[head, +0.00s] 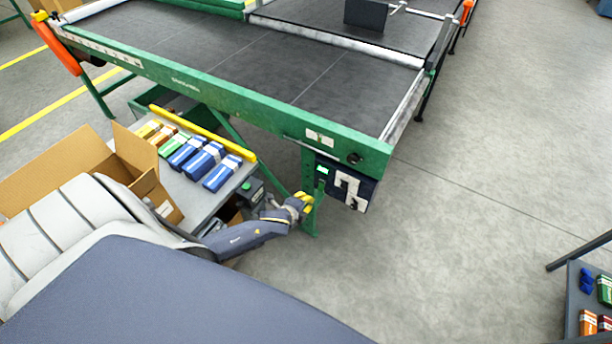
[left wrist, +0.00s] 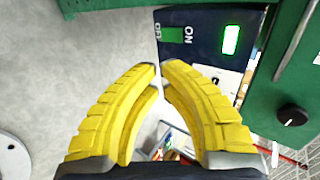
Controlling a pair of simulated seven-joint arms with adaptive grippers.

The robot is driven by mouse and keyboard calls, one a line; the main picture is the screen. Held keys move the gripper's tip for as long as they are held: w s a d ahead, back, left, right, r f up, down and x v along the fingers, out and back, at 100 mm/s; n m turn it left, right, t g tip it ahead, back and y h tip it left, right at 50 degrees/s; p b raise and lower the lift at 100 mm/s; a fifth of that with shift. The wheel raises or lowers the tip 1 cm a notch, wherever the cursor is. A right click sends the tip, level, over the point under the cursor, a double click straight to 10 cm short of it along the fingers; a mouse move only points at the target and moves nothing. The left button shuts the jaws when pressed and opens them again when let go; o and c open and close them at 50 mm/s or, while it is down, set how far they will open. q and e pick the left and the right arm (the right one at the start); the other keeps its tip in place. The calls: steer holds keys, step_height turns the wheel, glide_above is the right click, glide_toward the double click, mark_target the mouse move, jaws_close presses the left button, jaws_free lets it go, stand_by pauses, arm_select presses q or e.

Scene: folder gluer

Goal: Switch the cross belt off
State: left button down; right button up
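The cross belt (head: 250,60) is a dark belt in a green frame. A dark blue control box (head: 352,187) with a white shape on its face hangs under the frame's near right corner. In the left wrist view the box (left wrist: 205,18) shows a green patch (left wrist: 172,35) between the words OFF and ON, and a lit green indicator (left wrist: 231,40). I cannot tell the switch position. My left gripper (head: 305,198) has yellow fingers and is just below and left of the box. Its fingertips (left wrist: 160,66) are together with nothing seen between them, apart from the green patch. My right gripper is out of view.
A green leg (head: 308,180) stands beside the gripper. A grey table (head: 243,172) holds several coloured cartons and an open cardboard box (head: 60,170). A black knob (left wrist: 292,117) sits on a green part right of the gripper.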

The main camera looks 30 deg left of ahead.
arm_select(q)
steer(key=shift+s+r, duration=0.2)
steer(key=shift+s, duration=0.05)
stand_by(0.3)
steer(key=shift+s+d+f, duration=0.3)
steer(key=shift+s+d, duration=0.05)
steer(key=shift+s, duration=0.2)
stand_by(0.3)
glide_toward(321, 187)
steer(key=shift+w+d+f, duration=0.2)
steer(key=shift+w+f, duration=0.8)
steer(key=shift+f, duration=0.1)
steer(key=shift+w+d+f, duration=0.2)
steer(key=shift+w+f, duration=0.85)
steer(key=shift+w+d+f, duration=0.2)
steer(key=shift+w+f, duration=0.8)
steer(key=shift+f, duration=0.1)
